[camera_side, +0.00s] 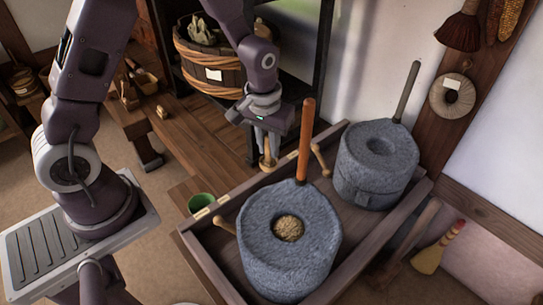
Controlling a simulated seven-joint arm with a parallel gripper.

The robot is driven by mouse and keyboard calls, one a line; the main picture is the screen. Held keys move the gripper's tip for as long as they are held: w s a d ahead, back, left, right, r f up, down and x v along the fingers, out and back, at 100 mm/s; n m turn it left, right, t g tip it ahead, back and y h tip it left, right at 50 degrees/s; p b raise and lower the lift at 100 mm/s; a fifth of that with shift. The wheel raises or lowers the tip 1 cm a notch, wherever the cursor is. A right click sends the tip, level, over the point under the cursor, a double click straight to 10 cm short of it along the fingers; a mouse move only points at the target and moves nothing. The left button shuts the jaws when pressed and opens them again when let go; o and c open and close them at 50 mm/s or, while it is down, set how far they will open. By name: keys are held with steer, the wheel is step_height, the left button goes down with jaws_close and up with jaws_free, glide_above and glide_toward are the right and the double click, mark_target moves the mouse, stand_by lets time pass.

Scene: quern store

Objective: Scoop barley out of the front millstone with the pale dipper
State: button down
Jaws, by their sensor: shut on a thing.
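The front millstone (262,258) is a thick grey stone with an upright orange-brown handle (306,140). Barley (288,228) lies in the round hollow in its top. My gripper (266,148) points down behind and left of this stone, apart from it, near the wooden trough's far edge. It is shut on a slim, pale wooden piece, which looks like the pale dipper (267,160). The dipper is small in this view, and I cannot make out its bowl or whether it holds any barley.
A second grey millstone (350,178) with a dark upright handle stands at the back right. Both stones sit in a wooden trough (205,262) with raised walls. A green cup (201,203) is by its left corner. A wooden tub (190,62) stands behind my arm.

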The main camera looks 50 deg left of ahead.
mark_target(275, 168)
steer(key=s+a+r+m, duration=0.1)
steer(key=a+r+m, duration=0.3)
steer(key=shift+h, duration=0.4)
steer(key=d+f, duration=0.4)
steer(key=w+d+f, duration=0.1)
steer(key=d+f, duration=0.1)
steer(key=shift+w+f, duration=0.1)
steer(key=shift+f, duration=0.1)
steer(key=shift+s+d+f, duration=0.15)
steer(key=shift+d+f, duration=1.05)
steer(key=shift+f, duration=1.45)
steer(key=shift+s+d+f, duration=0.1)
steer(key=shift+d+f, duration=1.1)
steer(key=shift+f, duration=1.5)
steer(key=shift+s+d+f, duration=0.15)
steer(key=shift+d+f, duration=1.05)
steer(key=shift+f, duration=1.45)
steer(key=shift+r, duration=2.8)
